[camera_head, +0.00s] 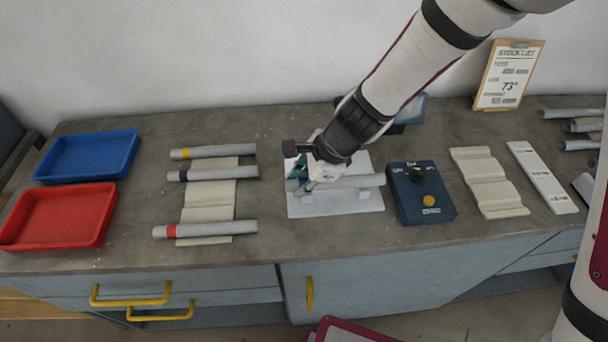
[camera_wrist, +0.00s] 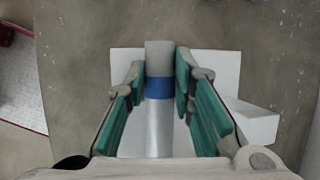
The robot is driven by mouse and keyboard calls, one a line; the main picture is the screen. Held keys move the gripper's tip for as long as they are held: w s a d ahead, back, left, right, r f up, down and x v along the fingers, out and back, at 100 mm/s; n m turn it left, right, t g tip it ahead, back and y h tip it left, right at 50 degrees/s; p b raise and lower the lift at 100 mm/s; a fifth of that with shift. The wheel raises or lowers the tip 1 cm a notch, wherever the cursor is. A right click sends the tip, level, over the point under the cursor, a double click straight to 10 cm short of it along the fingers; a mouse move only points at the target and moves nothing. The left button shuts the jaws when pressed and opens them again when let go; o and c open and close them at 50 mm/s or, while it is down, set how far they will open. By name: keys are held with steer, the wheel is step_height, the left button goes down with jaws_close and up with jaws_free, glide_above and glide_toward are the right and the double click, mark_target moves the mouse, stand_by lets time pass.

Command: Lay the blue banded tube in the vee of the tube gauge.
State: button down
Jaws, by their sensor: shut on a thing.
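The blue banded tube is grey; its blue band (camera_wrist: 159,88) lies between the green finger pads of my gripper (camera_wrist: 160,76) in the wrist view. My gripper (camera_head: 304,177) is shut on the tube. In the head view the tube's right part (camera_head: 367,181) shows, lying crosswise over the tube gauge. The tube gauge (camera_head: 338,206) is a pale block on a flat white base, which also shows on both sides of the tube in the wrist view (camera_wrist: 226,72). My gripper hides much of the vee, so I cannot tell whether the tube rests in it.
Several banded tubes, yellow (camera_head: 213,152), black (camera_head: 213,173) and red (camera_head: 205,229), lie on a pale rack to the left. Blue (camera_head: 88,156) and red (camera_head: 58,216) trays stand beyond. A dark blue box with a knob (camera_head: 423,205) stands close right of the gauge.

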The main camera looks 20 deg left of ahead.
steer(key=shift+s+d+f, duration=0.1)
steer(key=shift+d+f, duration=0.2)
steer(key=shift+f, duration=0.15)
steer(key=c, duration=1.3)
jaws_free()
steer(key=shift+f, duration=0.1)
steer(key=shift+a+r, duration=0.1)
steer(key=shift+r, duration=0.1)
steer(key=shift+w+r, duration=0.2)
steer(key=shift+r, duration=0.3)
steer(key=v, duration=1.1)
steer(key=shift+s, duration=0.1)
